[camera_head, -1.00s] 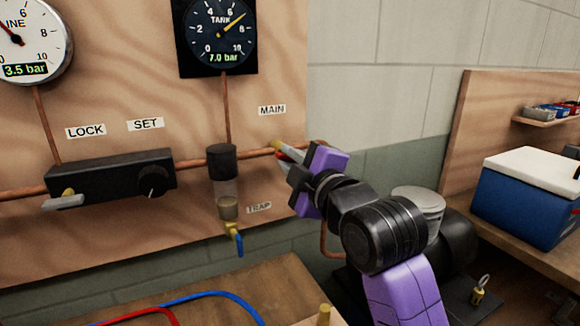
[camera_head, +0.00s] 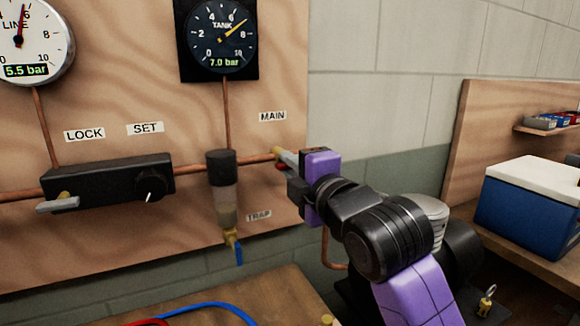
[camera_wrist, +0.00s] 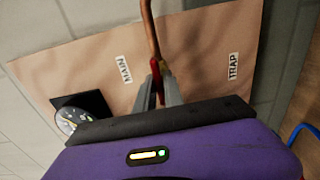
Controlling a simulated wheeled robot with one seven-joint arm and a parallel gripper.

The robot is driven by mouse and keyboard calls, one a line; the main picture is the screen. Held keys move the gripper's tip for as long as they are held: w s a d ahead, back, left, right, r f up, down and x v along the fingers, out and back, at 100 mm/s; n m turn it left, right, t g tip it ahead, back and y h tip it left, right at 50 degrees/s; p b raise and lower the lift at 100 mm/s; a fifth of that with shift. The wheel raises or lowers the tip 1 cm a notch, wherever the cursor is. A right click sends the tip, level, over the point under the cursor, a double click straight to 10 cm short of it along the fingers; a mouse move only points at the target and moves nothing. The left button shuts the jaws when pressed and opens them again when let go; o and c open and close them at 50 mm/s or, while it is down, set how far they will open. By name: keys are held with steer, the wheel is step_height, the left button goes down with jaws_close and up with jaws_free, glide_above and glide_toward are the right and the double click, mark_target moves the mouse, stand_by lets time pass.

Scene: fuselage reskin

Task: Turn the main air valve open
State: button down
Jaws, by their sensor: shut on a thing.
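The main air valve is on the copper pipe below the MAIN label (camera_head: 272,116), at the right end of the wooden panel. Its red handle (camera_wrist: 157,84) shows between my fingers in the wrist view; only a bit of red shows in the head view. My gripper (camera_head: 287,158) is shut on this handle, its grey fingers (camera_wrist: 162,82) on both sides. The purple gripper body hides much of the valve in the head view. The LINE gauge (camera_head: 38,45) reads 5.5 bar and the TANK gauge (camera_head: 222,38) reads 7.0 bar.
The black regulator (camera_head: 107,177) with its knob and the water trap (camera_head: 222,185) with a blue drain lever (camera_head: 238,252) are left of my gripper. A blue cooler (camera_head: 530,208) stands on the right bench. Hoses lie on the bench in front.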

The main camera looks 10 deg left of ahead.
steer(key=shift+f, duration=0.15)
steer(key=c, duration=1.5)
jaws_free()
steer(key=v, duration=0.8)
steer(key=shift+b, duration=0.35)
steer(key=shift+w, duration=0.1)
